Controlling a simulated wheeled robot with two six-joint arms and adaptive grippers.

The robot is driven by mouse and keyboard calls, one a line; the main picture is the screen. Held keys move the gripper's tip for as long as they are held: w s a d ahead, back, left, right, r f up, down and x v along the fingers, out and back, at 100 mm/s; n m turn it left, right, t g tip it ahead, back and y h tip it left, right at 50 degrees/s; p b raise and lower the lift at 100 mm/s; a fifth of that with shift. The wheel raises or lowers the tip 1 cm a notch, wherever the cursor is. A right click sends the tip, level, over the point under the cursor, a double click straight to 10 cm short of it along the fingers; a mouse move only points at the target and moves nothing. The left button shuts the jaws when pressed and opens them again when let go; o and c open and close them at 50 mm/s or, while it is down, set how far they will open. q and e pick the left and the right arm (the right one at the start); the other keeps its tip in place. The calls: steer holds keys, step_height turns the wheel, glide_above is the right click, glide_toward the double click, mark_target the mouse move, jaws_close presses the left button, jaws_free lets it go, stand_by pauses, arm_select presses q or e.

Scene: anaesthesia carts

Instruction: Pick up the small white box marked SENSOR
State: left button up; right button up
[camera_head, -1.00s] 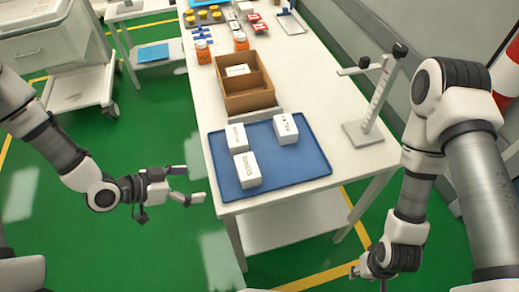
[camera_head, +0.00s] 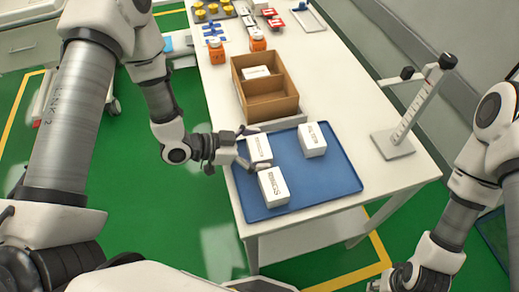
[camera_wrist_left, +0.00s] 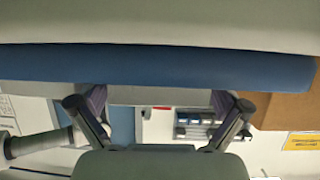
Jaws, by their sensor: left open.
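Three small white boxes lie on a blue tray (camera_head: 325,182) on the white table. The front box (camera_head: 273,188) has lettering that looks like SENSOR, though it is small. The back-left box (camera_head: 258,148) and the right box (camera_head: 312,140) have labels too small to read surely. My left gripper (camera_head: 243,148) is open and empty at the tray's left edge, level with the back-left box and just left of it. Its two spread fingers show in the left wrist view (camera_wrist_left: 160,105). My right gripper (camera_head: 380,284) is low at the bottom edge, mostly cut off.
A brown divided carton (camera_head: 285,108) stands behind the tray, with another white box (camera_head: 256,72) inside. Orange bottles (camera_head: 217,52) stand farther back. A white stand (camera_head: 394,145) with an upright scale is at the right table edge. Table between tray and stand is clear.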

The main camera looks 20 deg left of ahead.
arm_select(q)
steer(key=shift+a, duration=0.1)
steer(key=shift+c, duration=0.4)
steer(key=c, duration=1)
steer(key=shift+r, duration=0.1)
